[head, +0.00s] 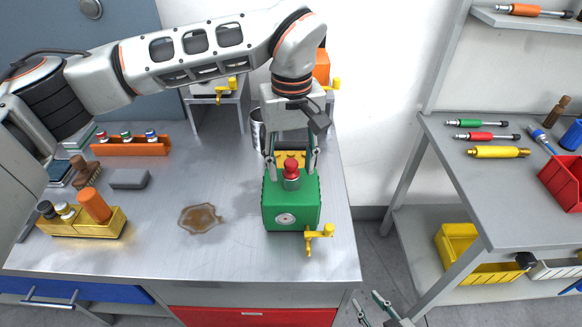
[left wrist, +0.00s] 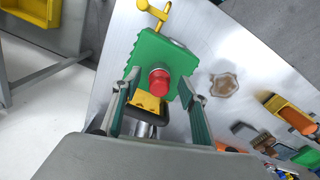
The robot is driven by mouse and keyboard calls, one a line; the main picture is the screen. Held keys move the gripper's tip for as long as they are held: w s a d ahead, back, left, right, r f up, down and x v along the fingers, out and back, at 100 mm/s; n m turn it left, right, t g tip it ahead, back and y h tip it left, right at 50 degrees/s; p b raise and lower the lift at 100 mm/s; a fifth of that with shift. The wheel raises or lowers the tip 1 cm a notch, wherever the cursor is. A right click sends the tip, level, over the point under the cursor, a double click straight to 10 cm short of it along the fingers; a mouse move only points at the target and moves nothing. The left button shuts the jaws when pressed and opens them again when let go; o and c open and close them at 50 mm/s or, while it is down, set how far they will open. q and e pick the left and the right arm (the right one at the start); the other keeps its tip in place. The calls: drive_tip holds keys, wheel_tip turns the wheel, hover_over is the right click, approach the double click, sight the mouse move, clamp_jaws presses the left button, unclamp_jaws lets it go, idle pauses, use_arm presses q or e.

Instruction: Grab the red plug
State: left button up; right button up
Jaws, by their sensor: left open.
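The red plug (head: 291,166) stands upright on top of a green box (head: 278,211) near the table's right edge. It also shows in the left wrist view (left wrist: 160,83), on the green box (left wrist: 157,52). My left gripper (head: 292,168) is open above the box, with its fingers on either side of the plug. In the left wrist view the open fingers (left wrist: 158,92) flank the plug with gaps on both sides. Nothing is held. My right gripper (head: 377,309) shows only in part at the bottom of the head view, low beside the table, with its fingers apart and empty.
A yellow tap (head: 319,236) juts from the box's front. A brown stain (head: 201,217) lies left of it. An orange rack (head: 130,146) and a yellow holder (head: 82,224) with an orange cylinder stand at left. A shelf table (head: 513,196) with tools is at right.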

use_arm(q)
drive_tip(key=c, duration=1)
drive_tip(key=shift+r, duration=0.1)
